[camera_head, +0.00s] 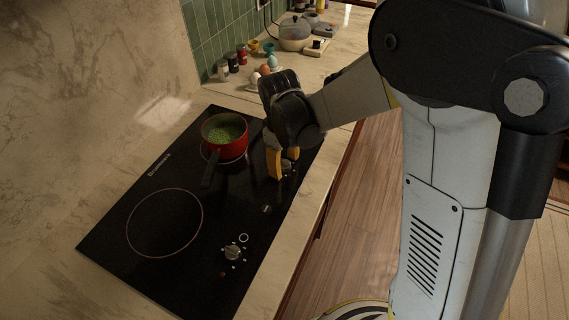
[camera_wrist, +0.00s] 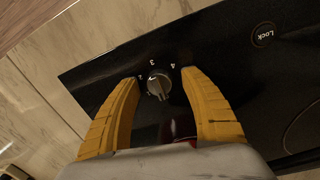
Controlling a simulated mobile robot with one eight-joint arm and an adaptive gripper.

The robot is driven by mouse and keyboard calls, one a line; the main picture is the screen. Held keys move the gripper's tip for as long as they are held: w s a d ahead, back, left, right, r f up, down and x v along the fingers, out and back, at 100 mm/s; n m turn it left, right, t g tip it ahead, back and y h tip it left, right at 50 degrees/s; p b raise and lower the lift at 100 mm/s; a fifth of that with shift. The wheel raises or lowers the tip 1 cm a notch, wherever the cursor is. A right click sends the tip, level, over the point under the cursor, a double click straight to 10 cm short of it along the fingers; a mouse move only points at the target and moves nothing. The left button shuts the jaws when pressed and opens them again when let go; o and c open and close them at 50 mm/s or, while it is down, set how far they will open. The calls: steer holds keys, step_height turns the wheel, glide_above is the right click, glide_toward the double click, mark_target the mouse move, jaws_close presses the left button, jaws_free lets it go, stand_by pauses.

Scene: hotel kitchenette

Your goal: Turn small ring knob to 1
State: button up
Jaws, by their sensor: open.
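The black hob (camera_head: 130,228) has two knobs. In the wrist view a silver round knob (camera_wrist: 158,86) lies between my gripper's (camera_wrist: 161,78) two yellow fingers. Printed numbers, a 3 and a 4 among them, sit along its far side. Its pointer setting is too small to tell. In the head view my gripper (camera_head: 283,161) points down over the hob's right side, beside the red pot, and its fingers are open. It hides most of that knob there. The other knob (camera_head: 233,252) stands at the hob's near end, clear of my gripper.
A red pot (camera_head: 238,150) with green contents stands on the rear ring, its dark handle toward the front. The larger ring (camera_head: 164,224) is empty. A Lock mark (camera_wrist: 264,34) is printed between the knobs. Eggs, jars and a glass-lidded appliance (camera_head: 296,32) stand on the back counter.

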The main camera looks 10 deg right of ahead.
jaws_close()
steer(key=m, duration=0.5)
steer(key=shift+m, duration=0.3)
steer(key=m, duration=0.5)
steer(key=shift+m+g, duration=0.4)
steer(key=shift+m, duration=0.3)
